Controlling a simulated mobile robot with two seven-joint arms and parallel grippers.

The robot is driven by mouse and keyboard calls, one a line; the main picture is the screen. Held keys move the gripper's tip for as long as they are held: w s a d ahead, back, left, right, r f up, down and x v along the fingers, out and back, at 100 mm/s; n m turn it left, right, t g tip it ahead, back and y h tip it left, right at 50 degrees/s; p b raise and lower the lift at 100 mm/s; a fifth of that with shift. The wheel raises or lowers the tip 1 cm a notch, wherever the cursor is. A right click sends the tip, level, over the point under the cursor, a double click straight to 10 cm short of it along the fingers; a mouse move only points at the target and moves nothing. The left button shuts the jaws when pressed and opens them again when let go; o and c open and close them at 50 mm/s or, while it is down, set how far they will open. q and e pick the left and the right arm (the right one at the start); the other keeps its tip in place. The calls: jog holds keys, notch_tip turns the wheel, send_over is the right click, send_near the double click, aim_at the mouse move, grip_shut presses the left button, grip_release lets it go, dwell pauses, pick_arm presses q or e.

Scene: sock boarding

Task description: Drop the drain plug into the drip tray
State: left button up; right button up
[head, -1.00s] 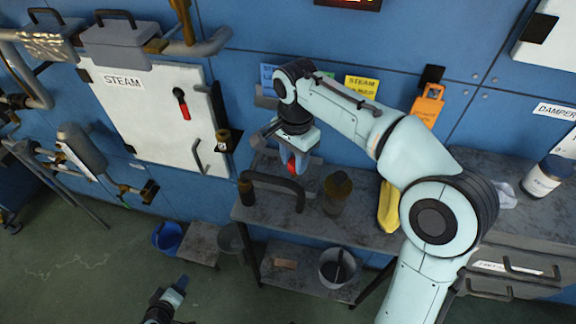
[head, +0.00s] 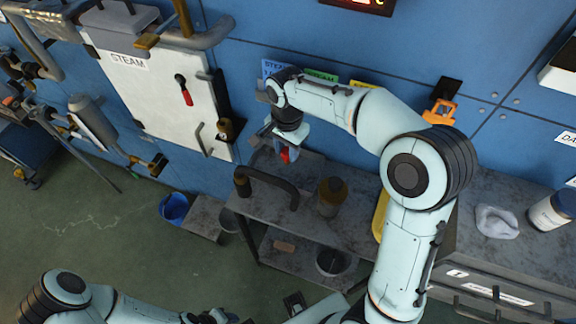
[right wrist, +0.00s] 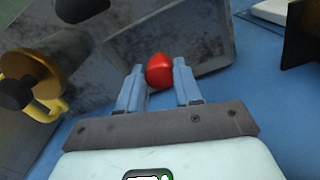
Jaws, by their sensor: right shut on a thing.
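My right gripper (head: 287,155) is shut on a small red thing, which looks like the drain plug (right wrist: 160,71). In the right wrist view the red plug sits between the two blue fingertips of the gripper (right wrist: 159,82). A dark grey, tray-like thing, seemingly the drip tray (right wrist: 212,50), lies beyond the fingertips. In the head view its grey edge (head: 314,160) shows behind the gripper at the back of the bench. I cannot tell the height of the plug over it. My left gripper (head: 217,316) is low at the bottom edge, partly cut off.
A dark bent pipe (head: 272,181) and a brown-topped jar (head: 330,196) stand on the grey bench in front of the gripper. A bucket (head: 334,262) sits on the lower shelf. A blue bucket (head: 174,208) is on the floor at left.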

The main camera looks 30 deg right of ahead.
aim_at(287, 161)
jog(key=shift+w+d+f+b, duration=0.1)
jog(key=shift+f+b, duration=0.9)
jog(key=shift+f, duration=0.55)
jog(key=shift+w+f+b, duration=0.1)
jog(key=shift+f+b, duration=0.9)
jog(key=shift+f, duration=0.55)
pick_arm(q)
jog(key=f, duration=0.1)
jog(key=s+f, duration=0.1)
jog(key=f, duration=0.1)
jog(key=s+f, duration=0.1)
jog(key=shift+f, duration=0.3)
pick_arm(e)
jog(key=o, duration=1.1)
pick_arm(q)
jog(key=shift+r, duration=0.1)
pick_arm(e)
jog(key=shift+r, duration=0.1)
